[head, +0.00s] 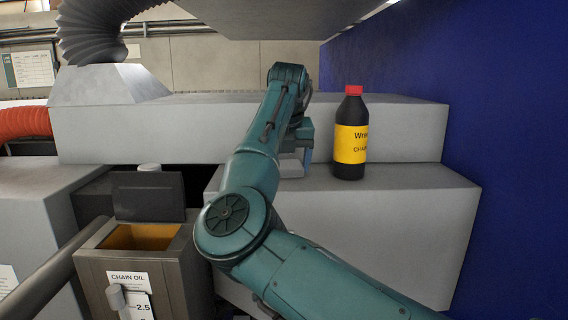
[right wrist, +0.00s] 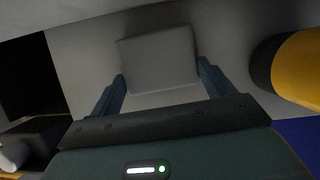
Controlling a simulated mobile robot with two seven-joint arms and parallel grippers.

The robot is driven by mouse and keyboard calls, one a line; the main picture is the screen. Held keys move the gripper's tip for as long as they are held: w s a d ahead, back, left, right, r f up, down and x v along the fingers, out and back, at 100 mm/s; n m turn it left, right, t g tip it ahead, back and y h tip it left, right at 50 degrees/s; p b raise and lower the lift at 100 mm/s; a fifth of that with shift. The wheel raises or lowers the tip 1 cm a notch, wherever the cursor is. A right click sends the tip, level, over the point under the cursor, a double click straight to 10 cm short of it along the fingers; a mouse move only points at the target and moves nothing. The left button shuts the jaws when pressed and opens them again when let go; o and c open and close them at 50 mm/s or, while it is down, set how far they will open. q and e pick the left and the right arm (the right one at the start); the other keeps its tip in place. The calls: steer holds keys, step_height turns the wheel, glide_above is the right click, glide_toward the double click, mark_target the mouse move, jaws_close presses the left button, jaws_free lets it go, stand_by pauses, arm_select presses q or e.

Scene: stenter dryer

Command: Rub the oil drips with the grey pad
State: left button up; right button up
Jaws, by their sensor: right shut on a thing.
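My right gripper (head: 300,158) is at the grey ledge, partly hidden behind my own right arm. In the right wrist view its two fingers (right wrist: 161,80) are closed on the sides of the grey pad (right wrist: 158,60). The pad also shows in the head view (head: 291,168) as a pale block low against the step of the machine; I cannot tell whether it touches the surface. No oil drips can be made out in either view; the pad and arm may cover them. My left gripper is not in view.
A black bottle (head: 350,112) with a red cap and yellow label stands on the ledge (head: 420,180), just right of my right gripper. A chain oil box (head: 150,275) with its lid (head: 148,197) raised is at the lower left. A blue wall (head: 500,110) bounds the right side.

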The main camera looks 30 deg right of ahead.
mark_target(284, 183)
steer(key=shift+w+d, duration=0.55)
steer(key=shift+w, duration=0.3)
steer(key=shift+s+a+f+b, duration=0.15)
steer(key=shift+s+a+b, duration=0.15)
steer(key=shift+s, duration=0.1)
steer(key=shift+s+a+b, duration=0.3)
steer(key=shift+s+a, duration=0.25)
steer(key=shift+s, duration=0.35)
steer(key=shift+s+a, duration=0.3)
steer(key=shift+s, duration=0.25)
steer(key=shift+s+a, duration=0.3)
steer(key=shift+s, duration=0.2)
steer(key=shift+s+a, duration=0.4)
steer(key=shift+s, duration=0.25)
